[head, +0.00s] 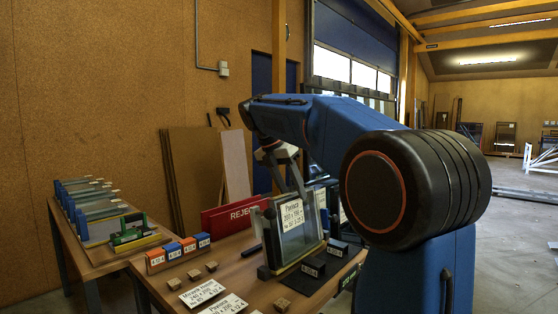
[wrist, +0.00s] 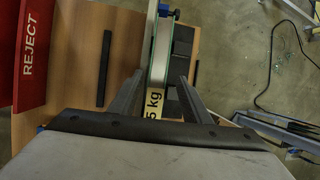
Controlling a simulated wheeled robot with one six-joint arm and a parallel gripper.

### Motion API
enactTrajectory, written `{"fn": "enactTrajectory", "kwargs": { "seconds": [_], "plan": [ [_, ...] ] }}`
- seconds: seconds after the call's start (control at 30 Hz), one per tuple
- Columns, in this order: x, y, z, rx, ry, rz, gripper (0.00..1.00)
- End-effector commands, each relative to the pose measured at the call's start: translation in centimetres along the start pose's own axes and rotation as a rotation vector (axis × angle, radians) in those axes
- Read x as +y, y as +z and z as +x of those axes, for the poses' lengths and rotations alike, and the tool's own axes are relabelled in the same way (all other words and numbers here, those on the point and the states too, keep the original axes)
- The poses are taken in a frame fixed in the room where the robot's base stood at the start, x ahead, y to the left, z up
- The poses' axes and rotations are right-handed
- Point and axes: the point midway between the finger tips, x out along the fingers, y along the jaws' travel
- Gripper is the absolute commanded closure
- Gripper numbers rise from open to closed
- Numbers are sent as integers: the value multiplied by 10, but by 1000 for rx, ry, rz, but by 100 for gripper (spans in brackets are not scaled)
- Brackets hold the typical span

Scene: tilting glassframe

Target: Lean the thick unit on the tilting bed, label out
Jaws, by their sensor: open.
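A glass unit (head: 297,222) with a white "Pavona" label (head: 292,214) stands tilted on the work table, its label facing my head camera. My gripper (head: 290,190) is at its top edge, partly hidden by my arm. In the wrist view my gripper (wrist: 157,97) is open, with one finger on each side of a pale upright edge (wrist: 160,55). A yellow "5 kg" marking (wrist: 155,103) shows between the fingers. I cannot tell whether either finger touches. A dark base (head: 318,278) with black blocks (head: 312,267) lies under and beside the unit; which part is the tilting bed is unclear.
A red REJECT board (head: 232,216) stands behind on the table; it also shows in the wrist view (wrist: 32,55). Orange and blue blocks (head: 178,250), small brown blocks (head: 194,275) and label cards (head: 202,293) lie at the left. A side table (head: 100,258) holds several panes.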

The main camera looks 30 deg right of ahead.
Motion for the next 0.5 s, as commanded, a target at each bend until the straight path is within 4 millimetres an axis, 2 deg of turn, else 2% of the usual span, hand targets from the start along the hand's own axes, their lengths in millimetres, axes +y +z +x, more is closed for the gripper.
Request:
{"fn": "enactTrajectory", "kwargs": {
  "seconds": [0.5],
  "plan": [
    [1,0,-104,-1,3,0,56]
  ]
}}
